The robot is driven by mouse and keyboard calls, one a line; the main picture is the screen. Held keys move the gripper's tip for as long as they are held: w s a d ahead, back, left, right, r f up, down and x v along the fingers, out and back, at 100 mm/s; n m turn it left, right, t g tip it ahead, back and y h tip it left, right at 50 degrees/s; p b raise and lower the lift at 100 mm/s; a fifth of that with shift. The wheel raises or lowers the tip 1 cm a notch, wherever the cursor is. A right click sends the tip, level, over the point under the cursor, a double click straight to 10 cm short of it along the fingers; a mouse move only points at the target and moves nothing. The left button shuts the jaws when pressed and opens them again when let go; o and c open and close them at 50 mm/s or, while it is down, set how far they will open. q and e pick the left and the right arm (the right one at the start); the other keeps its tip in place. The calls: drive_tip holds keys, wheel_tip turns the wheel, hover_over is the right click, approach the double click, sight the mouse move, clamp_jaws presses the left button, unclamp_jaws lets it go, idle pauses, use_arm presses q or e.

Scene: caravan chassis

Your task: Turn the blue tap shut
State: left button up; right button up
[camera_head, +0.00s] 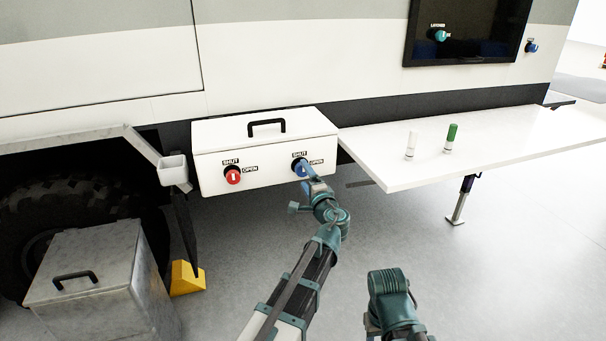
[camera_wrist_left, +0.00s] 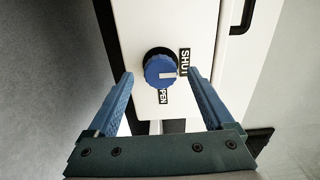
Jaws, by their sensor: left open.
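The blue tap (camera_head: 301,169) is a round knob on the front of a white box (camera_head: 262,150), at its right end.
A red tap (camera_head: 233,176) is left on the same box. A white shelf (camera_head: 500,146) with two small bottles juts out at right. A grey case (camera_head: 95,280) and yellow chock (camera_head: 187,278) stand by the wheel. The floor in front is mostly clear.

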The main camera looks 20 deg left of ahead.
use_arm(q)
drive_tip(key=v, duration=1.1)
drive_tip(key=s+a+f+n+g+h, duration=0.1)
drive_tip(key=s+a+f+n+g, duration=0.35)
drive_tip(key=f, duration=0.25)
drive_tip(key=s+a+f+n+g+h, duration=0.1)
drive_tip(key=s+a+f+n+g, duration=0.3)
drive_tip(key=f, duration=0.4)
drive_tip(key=s+d+f+n+g+h, duration=0.3)
drive_tip(key=s+d+f+g+h, duration=0.4)
drive_tip(key=s, duration=0.3)
drive_tip(key=s+d+r+m+p, duration=0.2)
drive_tip(key=d+r+p, duration=0.3)
drive_tip(key=r+p, duration=0.5)
drive_tip(key=s+d+r+m+p, duration=0.2)
drive_tip(key=d+r+p, duration=0.3)
drive_tip(key=r+p, duration=0.5)
drive_tip(key=shift+s+d, duration=0.4)
drive_tip(key=shift+s, duration=0.45)
drive_tip(key=shift+r, duration=0.1)
drive_tip(key=shift+c, duration=0.3)
